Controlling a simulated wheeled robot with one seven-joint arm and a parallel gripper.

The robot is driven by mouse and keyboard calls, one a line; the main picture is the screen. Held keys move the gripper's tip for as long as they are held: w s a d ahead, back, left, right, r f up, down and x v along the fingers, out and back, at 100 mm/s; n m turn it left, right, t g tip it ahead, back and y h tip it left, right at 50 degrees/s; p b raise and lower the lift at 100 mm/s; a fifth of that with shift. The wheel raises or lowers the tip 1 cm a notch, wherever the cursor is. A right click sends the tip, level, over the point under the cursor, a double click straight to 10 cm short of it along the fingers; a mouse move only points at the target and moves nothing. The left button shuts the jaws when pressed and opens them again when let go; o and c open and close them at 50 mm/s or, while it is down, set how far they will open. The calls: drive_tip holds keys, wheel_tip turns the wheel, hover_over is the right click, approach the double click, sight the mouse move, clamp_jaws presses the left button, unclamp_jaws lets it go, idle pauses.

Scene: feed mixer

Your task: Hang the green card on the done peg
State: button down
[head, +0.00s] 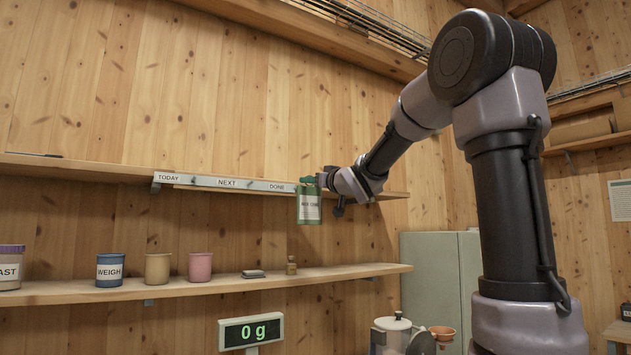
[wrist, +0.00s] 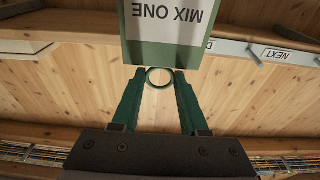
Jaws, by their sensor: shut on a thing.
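The green card (head: 309,206) hangs upright from my gripper (head: 310,182) in the head view, just right of the DONE label (head: 277,187) on the rail. Its white label reads MIX ONE in the wrist view (wrist: 170,18), where it appears upside down. My gripper (wrist: 159,77) is shut on the card's ring (wrist: 159,86) at its top edge. The done peg itself cannot be made out; the card and gripper cover the rail's right end in the head view. I cannot tell whether the ring touches a peg.
The label rail (head: 225,183) runs along the upper shelf's front edge, with TODAY (head: 168,178) at its left. A lower shelf (head: 215,284) holds a blue WEIGH cup (head: 110,270), a tan cup (head: 158,268) and a pink cup (head: 200,268). A display (head: 251,332) reads 0 g.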

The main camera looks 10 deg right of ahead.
drive_tip(key=shift+f+x, duration=0.2)
drive_tip(key=shift+x, duration=0.8)
drive_tip(key=shift+f+x, duration=0.25)
drive_tip(key=shift+x, duration=0.75)
drive_tip(key=shift+f+x, duration=0.2)
drive_tip(key=shift+x, duration=0.8)
drive_tip(key=shift+w+a+f, duration=0.25)
drive_tip(key=shift+w+f, duration=0.2)
drive_tip(key=shift+w, duration=0.25)
drive_tip(key=shift+c, duration=1.8)
unclamp_jaws()
